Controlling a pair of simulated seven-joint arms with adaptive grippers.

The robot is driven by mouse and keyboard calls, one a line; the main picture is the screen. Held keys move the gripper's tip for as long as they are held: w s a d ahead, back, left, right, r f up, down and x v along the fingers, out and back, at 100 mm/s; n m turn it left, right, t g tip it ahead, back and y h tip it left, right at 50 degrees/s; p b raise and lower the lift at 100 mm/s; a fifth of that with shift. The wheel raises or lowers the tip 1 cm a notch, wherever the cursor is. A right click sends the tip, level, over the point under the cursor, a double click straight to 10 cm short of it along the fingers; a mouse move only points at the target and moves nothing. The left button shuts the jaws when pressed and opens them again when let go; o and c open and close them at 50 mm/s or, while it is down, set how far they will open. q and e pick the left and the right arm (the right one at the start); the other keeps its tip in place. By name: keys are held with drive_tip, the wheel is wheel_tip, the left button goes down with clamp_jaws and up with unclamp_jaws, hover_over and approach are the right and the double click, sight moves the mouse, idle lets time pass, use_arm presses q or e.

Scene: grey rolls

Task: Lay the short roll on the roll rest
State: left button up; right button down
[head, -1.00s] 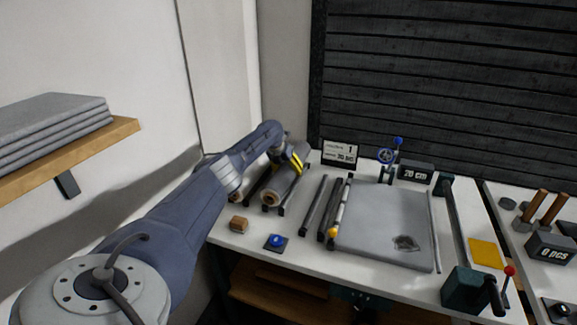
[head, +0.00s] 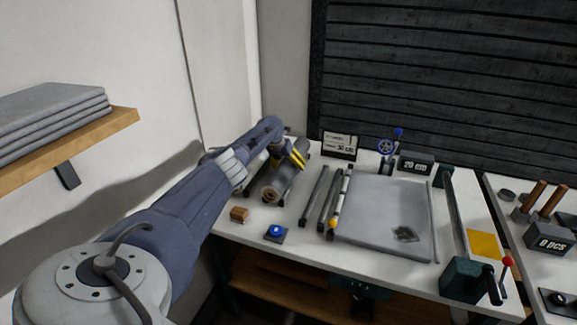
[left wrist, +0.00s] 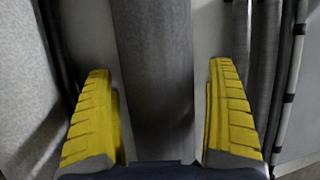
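A grey roll (head: 270,189) with a brown core lies at the left of the white table, between dark rails. Its near end faces me. My left gripper (head: 288,161) is over the far part of this roll. In the left wrist view the gripper (left wrist: 162,115) is open, with one yellow finger on each side of the roll (left wrist: 155,60) and a gap to both. A pair of dark parallel rails (head: 316,200), which looks like a rest, stands empty just right of the roll. My right gripper is not in view.
A grey mat (head: 385,215) lies right of the rails, with a striped rod (head: 340,200) between. A sign (head: 339,146) stands behind.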

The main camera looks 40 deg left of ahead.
use_arm(q)
drive_tip(key=shift+o, duration=0.6)
drive_tip(key=shift+f, duration=0.1)
drive_tip(key=shift+v, duration=6.05)
